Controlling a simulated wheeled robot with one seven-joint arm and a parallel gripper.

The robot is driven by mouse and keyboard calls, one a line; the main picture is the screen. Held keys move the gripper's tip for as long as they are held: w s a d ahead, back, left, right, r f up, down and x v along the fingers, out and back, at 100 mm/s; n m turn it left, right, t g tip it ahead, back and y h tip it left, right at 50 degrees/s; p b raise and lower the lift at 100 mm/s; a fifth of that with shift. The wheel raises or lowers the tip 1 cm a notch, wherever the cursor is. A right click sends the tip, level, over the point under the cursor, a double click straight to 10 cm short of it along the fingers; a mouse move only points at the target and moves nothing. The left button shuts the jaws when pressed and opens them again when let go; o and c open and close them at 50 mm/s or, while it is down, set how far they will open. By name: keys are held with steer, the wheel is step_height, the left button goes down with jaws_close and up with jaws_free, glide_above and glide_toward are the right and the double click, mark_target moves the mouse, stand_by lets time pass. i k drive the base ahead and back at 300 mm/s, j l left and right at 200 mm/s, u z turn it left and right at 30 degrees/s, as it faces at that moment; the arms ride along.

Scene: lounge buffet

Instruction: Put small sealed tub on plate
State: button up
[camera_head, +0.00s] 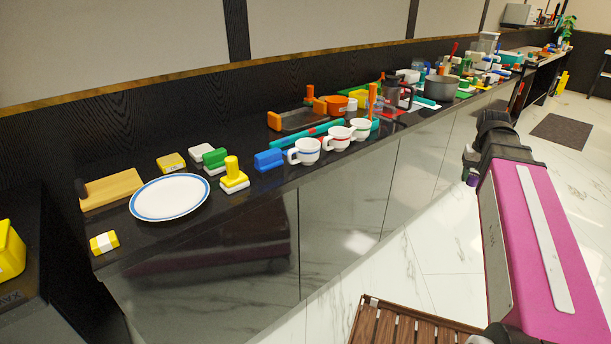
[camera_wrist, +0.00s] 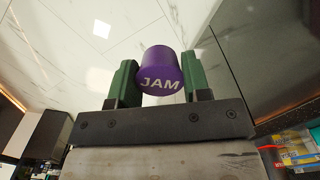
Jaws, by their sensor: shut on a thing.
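My gripper (camera_wrist: 160,76) is shut on a small purple tub (camera_wrist: 162,68) with "JAM" in white letters, held between two green fingers. In the head view my gripper hangs at the right, over the floor in front of the counter, and a bit of purple shows at the tub (camera_head: 472,181). The white plate (camera_head: 170,197) with a blue rim lies on the dark counter at the left, far from my gripper. No object shows on the plate.
A wooden board (camera_head: 110,189) lies behind the plate, with a yellow-and-white block (camera_head: 104,242) in front. A yellow stamp-like item (camera_head: 233,174), a blue block (camera_head: 268,159) and several white cups (camera_head: 305,151) stand to the right. A slatted wooden piece (camera_head: 400,325) is on the floor.

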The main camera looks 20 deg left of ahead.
mark_target(172, 197)
steer(key=k+j+u, duration=0.1)
steer(key=k+j, duration=0.35)
steer(key=j, duration=0.2)
steer(key=k+j+u, duration=0.25)
steer(key=k+j, duration=0.15)
steer(key=j, duration=0.25)
steer(key=k+j, duration=0.15)
steer(key=j, duration=0.2)
steer(key=u, duration=0.05)
